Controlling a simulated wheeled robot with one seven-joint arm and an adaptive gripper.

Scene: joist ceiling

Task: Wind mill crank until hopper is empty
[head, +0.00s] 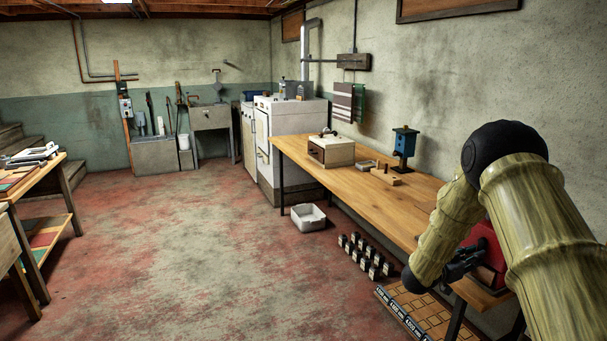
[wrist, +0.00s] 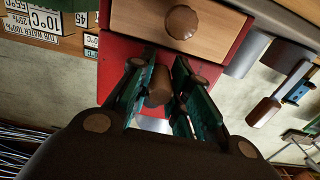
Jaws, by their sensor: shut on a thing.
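A red box-shaped body, seemingly the mill (head: 490,250), stands at the near right end of the bench, mostly hidden behind my arm. In the wrist view it shows as a red panel (wrist: 117,62) beside a pale wooden drawer-like front (wrist: 140,18) with a round brown knob (wrist: 182,22). My gripper (head: 463,264) is at the red body. In the wrist view, its green-padded fingers (wrist: 160,92) are closed around a second brown knob (wrist: 159,84) in front of the red panel. I cannot tell whether this knob belongs to the crank. The hopper and its contents are not visible.
A wooden bench (head: 350,172) along the right wall carries a cream box (head: 331,152) and a blue device (head: 404,143). A white tub (head: 308,217), several small dark-and-white items (head: 366,254) and a compartmented tray (head: 425,310) lie below. The left-centre floor is clear.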

